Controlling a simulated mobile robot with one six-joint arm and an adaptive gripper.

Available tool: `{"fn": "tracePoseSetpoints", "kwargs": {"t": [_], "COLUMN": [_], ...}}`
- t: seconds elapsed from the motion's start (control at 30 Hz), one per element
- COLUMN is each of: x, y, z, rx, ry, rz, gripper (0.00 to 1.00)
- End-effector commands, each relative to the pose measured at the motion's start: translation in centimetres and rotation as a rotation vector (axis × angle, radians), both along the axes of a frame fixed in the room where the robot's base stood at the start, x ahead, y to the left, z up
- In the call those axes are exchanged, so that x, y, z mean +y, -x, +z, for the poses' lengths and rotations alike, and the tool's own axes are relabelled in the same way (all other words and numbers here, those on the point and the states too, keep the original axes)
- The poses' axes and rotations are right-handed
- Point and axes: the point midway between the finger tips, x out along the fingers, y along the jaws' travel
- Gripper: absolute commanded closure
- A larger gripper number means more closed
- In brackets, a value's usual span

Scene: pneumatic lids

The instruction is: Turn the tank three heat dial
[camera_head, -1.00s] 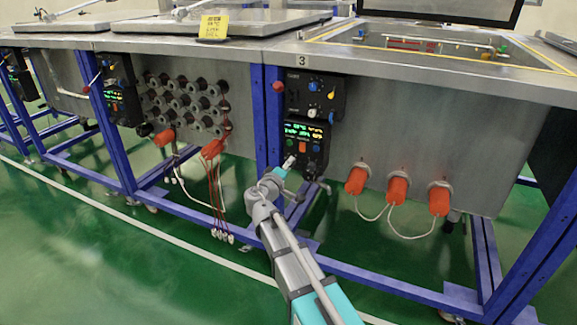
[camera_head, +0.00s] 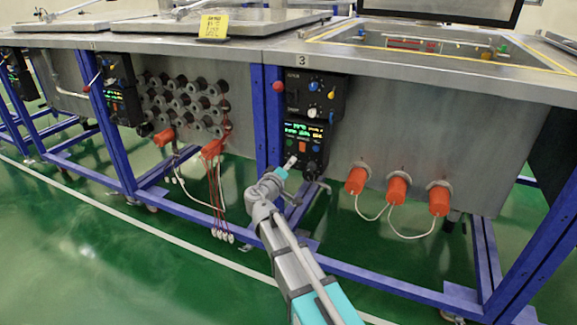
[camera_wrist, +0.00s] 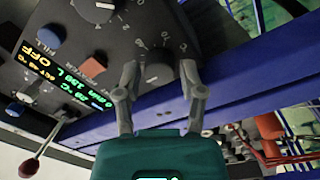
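Tank three's control panel (camera_head: 304,144) is black, with a lit display, under the "3" label (camera_head: 303,60). In the wrist view the panel's display (camera_wrist: 62,76) appears upside down. A round black dial (camera_wrist: 159,71) with pale markings around it is at the panel's end, by the blue frame. My gripper (camera_wrist: 159,66) is open, with one finger on each side of this dial. I cannot tell whether the fingers touch it. In the head view my gripper (camera_head: 292,160) is at the lower part of the panel and hides some of it.
An upper black panel (camera_head: 313,98) with coloured knobs is just above. Orange plugs (camera_head: 397,190) with white cables stick out of the tank wall to the right. A blue frame post (camera_head: 263,115) is close to the left of the panel. Green floor in front is clear.

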Motion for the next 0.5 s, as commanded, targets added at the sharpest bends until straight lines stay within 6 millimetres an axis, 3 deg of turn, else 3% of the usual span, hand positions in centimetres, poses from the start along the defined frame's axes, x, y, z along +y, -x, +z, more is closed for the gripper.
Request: {"fn": "tracePoseSetpoints", "kwargs": {"t": [0.5], "x": [0.08], "y": [-0.02], "z": [0.03], "rx": [0.009], "ry": [0.029], "rz": [0.002], "gripper": [0.46]}}
